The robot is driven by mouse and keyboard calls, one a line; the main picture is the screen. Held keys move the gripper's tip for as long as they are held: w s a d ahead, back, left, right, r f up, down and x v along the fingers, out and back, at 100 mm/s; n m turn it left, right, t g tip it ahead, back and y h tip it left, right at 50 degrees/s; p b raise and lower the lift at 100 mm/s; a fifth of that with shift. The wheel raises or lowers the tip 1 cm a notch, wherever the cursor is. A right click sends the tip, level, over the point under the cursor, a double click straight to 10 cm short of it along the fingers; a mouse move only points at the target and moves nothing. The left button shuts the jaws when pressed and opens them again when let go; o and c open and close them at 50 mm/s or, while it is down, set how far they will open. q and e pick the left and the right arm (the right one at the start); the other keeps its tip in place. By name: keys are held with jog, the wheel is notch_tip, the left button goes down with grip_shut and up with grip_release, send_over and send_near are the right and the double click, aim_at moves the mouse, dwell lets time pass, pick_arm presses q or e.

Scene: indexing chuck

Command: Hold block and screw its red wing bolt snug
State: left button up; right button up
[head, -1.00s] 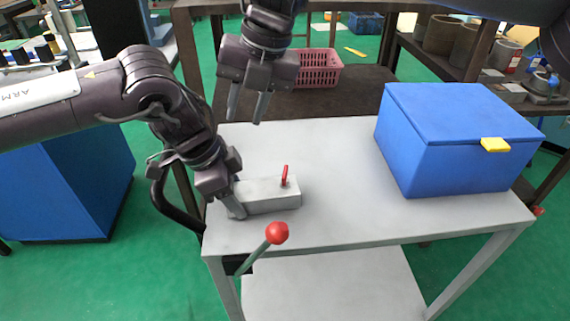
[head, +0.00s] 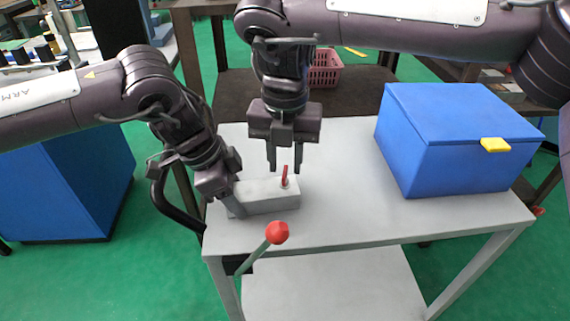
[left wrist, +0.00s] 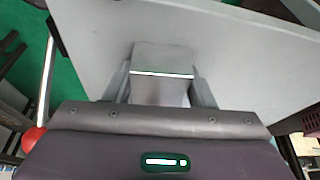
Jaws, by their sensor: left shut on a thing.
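The grey block (head: 262,201) lies on the light grey table near its left end. The red wing bolt (head: 285,177) stands upright in the block's top near its right end. My left gripper (head: 236,204) is shut on the block's left end. In the left wrist view the block (left wrist: 163,60) sits between the two fingers of my left gripper (left wrist: 160,88). My right gripper (head: 285,166) points down from above, its fingers apart and around or just behind the wing bolt. I cannot tell whether they touch it.
A blue box (head: 450,140) with a yellow latch stands on the table's right side. A lever with a red knob (head: 277,232) rises at the table's front left. The table top (head: 345,190) between block and box is clear. A pink basket (head: 325,69) is behind.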

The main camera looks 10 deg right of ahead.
jog(key=shift+f, duration=0.9)
jog(key=shift+c, duration=0.3)
grip_shut()
jog(key=shift+m, duration=0.3)
jog(key=m, duration=0.9)
